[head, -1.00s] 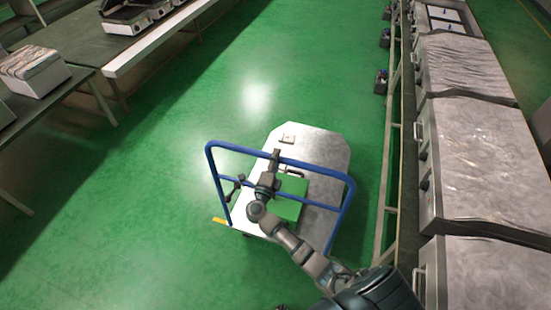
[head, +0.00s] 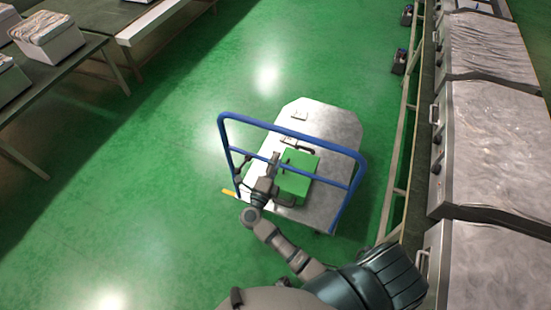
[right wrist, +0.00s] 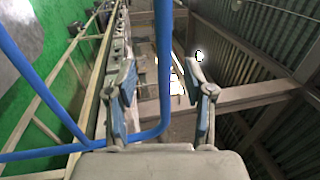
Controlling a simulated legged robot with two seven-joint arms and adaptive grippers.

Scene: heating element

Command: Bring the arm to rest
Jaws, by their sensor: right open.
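My right arm (head: 285,248) reaches up from the bottom of the head view to a blue-railed cart. My right gripper (head: 270,163) is near the cart's handle rail, left of a green box (head: 297,176). My left gripper is not in view.
The cart's grey platform (head: 330,125) bears the green box. A row of grey-topped machines (head: 490,130) with a rail runs along the right. Work tables (head: 85,55) with boxes stand at upper left. Green floor (head: 140,200) is open left of the cart.

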